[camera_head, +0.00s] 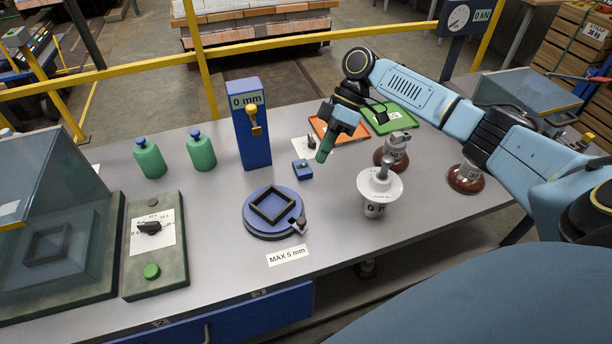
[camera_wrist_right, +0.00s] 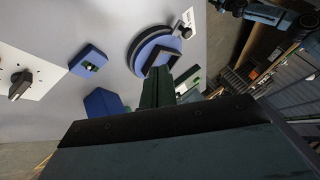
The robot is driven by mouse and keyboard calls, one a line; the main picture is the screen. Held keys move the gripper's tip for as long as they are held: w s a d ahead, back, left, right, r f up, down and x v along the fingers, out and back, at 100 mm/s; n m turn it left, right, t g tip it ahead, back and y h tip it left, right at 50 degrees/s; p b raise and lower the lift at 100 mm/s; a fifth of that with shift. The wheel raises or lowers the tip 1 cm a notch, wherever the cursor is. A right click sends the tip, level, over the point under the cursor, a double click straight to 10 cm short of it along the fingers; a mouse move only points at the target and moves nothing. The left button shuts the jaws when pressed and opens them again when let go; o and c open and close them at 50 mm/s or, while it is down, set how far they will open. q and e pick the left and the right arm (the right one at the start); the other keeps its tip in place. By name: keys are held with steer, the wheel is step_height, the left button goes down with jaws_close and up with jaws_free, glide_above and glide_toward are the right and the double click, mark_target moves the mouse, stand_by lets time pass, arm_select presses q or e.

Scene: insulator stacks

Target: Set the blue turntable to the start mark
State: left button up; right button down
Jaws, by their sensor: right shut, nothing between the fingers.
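The blue turntable (camera_head: 262,231) is a low round disc in the middle of the bench. It carries a black square frame (camera_head: 272,204) on top. A dark tab with a pale end (camera_head: 298,224) sticks out at its lower right edge. I cannot make out a start mark. In the right wrist view the turntable (camera_wrist_right: 148,56) shows beyond my fingers, which overlap its lower edge in the picture. My right gripper (camera_head: 323,154) is shut and empty, above the bench up and right of the turntable, apart from it. My left gripper is out of view.
A blue post (camera_head: 250,140) reading 0 mm stands behind the turntable, with a small blue block (camera_head: 302,169) nearby. A white insulator (camera_head: 380,187) stands to the right. A knob panel (camera_head: 153,250) and green bottles (camera_head: 149,160) are left. A MAX 5 mm label (camera_head: 288,255) lies in front.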

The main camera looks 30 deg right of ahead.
steer(key=x, duration=0.7)
steer(key=shift+s+r, duration=0.1)
steer(key=shift+s, duration=0.15)
steer(key=x, duration=0.3)
steer(key=shift+s+a+r, duration=0.1)
steer(key=shift+s+r, duration=0.05)
steer(key=shift+s, duration=0.05)
steer(key=shift+s+a+r+p, duration=0.1)
steer(key=shift+s+a+p, duration=0.2)
steer(key=shift+s+a, duration=0.55)
steer(key=shift+s, duration=0.35)
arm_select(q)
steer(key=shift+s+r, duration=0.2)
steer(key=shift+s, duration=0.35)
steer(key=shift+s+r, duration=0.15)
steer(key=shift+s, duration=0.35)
arm_select(e)
steer(key=shift+a, duration=0.1)
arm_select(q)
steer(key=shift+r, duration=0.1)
